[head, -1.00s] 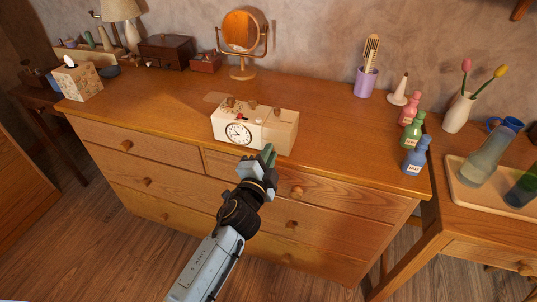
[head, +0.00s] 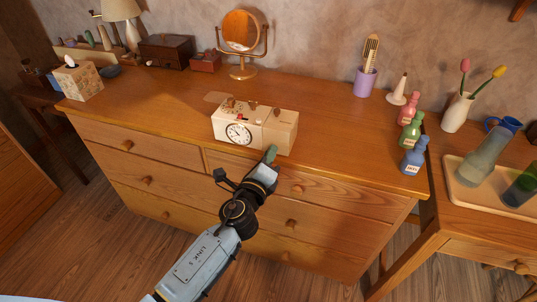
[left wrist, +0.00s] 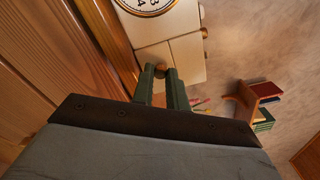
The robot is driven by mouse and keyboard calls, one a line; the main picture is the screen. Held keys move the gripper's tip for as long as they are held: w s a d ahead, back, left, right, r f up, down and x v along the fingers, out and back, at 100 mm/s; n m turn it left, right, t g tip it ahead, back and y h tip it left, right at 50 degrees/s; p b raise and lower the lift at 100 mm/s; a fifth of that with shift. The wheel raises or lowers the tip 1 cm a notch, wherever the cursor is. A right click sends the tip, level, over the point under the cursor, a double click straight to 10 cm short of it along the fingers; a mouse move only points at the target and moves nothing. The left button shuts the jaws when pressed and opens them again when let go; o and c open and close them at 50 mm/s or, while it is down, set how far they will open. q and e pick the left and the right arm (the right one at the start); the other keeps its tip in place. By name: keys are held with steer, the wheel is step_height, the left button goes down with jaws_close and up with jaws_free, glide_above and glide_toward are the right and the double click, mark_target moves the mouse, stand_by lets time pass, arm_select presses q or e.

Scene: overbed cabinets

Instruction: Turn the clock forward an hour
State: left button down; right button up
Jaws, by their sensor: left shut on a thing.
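The cream box clock (head: 283,131) stands near the front edge of the dresser, its round white dial (head: 238,134) on the left of its front face. Small brown knobs sit along its top. In the left wrist view the dial (left wrist: 146,4) is cut off at the top edge. My left gripper (head: 270,155) is at the lower right of the clock's front. In the left wrist view its green fingertips (left wrist: 166,78) are shut on a small dark brown knob (left wrist: 159,71) on the clock's front face. In the head view the gripper hides this knob. My right gripper is not in view.
The wooden dresser top (head: 330,130) is clear around the clock. A mirror (head: 243,35) stands behind it. A purple cup (head: 365,82) and several bottles (head: 412,135) stand to the right. A tissue box (head: 78,80) is at the left.

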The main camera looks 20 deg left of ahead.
arm_select(q)
steer(key=shift+m+p, duration=0.5)
steer(key=shift+m, duration=1.7)
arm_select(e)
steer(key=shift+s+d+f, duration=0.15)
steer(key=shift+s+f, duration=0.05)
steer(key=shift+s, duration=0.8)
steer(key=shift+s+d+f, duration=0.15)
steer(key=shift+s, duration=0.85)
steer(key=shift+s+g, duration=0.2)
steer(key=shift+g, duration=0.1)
arm_select(q)
steer(key=c, duration=1.4)
jaws_free()
